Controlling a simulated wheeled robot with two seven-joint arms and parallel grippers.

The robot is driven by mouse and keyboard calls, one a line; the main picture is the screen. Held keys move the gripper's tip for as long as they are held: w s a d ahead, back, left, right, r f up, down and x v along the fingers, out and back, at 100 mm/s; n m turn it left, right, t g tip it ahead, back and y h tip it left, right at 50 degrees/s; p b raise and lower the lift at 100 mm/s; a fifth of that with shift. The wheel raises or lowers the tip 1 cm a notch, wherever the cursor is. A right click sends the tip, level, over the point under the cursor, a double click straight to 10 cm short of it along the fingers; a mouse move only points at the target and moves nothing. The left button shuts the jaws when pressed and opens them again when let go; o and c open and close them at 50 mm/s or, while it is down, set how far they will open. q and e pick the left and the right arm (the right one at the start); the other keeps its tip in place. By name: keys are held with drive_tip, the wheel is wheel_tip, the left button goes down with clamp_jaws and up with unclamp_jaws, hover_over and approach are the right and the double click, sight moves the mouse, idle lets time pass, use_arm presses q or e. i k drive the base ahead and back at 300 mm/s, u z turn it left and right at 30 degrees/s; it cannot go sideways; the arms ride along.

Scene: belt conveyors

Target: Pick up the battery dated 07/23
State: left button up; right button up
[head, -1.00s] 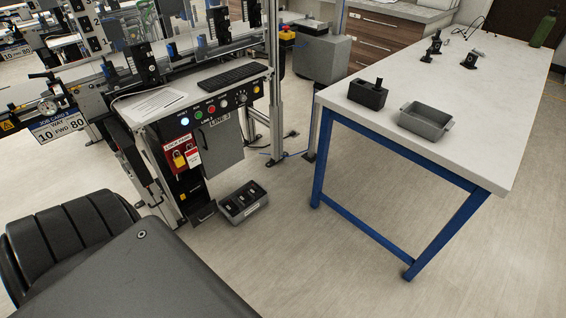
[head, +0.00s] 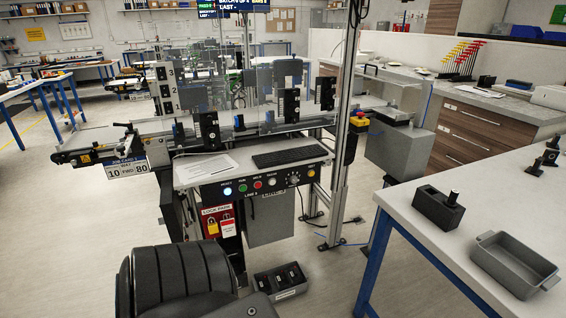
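I cannot read a date 07/23 anywhere, and no object is clearly a battery. A black block (head: 438,208) with a small upright dark cylinder (head: 453,196) in its top stands on the white table at the right; I cannot tell what the cylinder is. A grey open tray (head: 513,265) sits beside it and looks empty. A grey bin (head: 281,284) on the floor holds several small dark items, too small to identify. Neither of my grippers is in view.
The white table (head: 405,204) has blue legs. A conveyor station with a control panel (head: 262,185), keyboard (head: 290,156) and papers (head: 205,167) stands in the middle. A metal post (head: 346,130) rises between them. Floor (head: 60,210) is open at the left.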

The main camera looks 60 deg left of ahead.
sight(294, 274)
drive_tip(key=u, duration=0.45)
drive_tip(key=i, duration=0.4)
drive_tip(key=u, duration=0.45)
